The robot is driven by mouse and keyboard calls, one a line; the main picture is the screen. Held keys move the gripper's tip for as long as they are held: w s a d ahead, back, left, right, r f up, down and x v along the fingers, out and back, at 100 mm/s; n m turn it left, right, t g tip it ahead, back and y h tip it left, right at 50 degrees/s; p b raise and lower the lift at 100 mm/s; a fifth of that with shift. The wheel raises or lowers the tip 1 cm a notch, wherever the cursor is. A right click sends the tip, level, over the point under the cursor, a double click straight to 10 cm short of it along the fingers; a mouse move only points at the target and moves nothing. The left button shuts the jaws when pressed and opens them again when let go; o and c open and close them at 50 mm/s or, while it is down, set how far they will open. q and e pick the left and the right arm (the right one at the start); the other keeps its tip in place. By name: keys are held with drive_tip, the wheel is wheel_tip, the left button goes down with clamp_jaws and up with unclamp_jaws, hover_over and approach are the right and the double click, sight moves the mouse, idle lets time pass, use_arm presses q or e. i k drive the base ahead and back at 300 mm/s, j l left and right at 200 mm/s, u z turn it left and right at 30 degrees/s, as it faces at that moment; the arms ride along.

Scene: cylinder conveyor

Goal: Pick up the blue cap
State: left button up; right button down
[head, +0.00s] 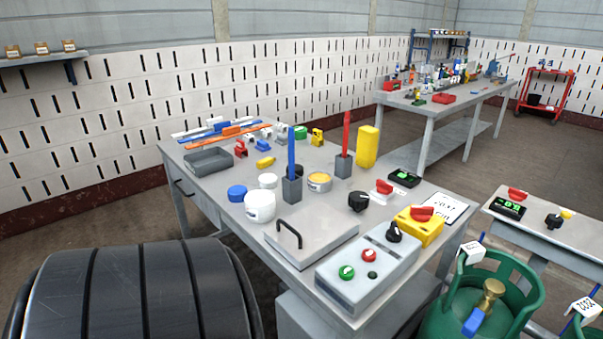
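A round blue cap (237,193) lies flat on the grey workbench (225,222), on its left side. It is just left of a small white round lid and a white jar (260,207). Another blue piece (473,322) sits on the brass valve of a green gas cylinder (500,310) at the bottom right. Neither of my grippers is in view.
The bench also holds a grey box with a black handle (310,240), a control box (365,275), upright blue and red rods in holders and a grey tray (209,160). A large black ribbed drum (140,290) stands front left. Bare bench lies left of the cap.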

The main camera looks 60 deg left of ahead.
sight(236, 194)
drive_tip(key=u, duration=2.5)
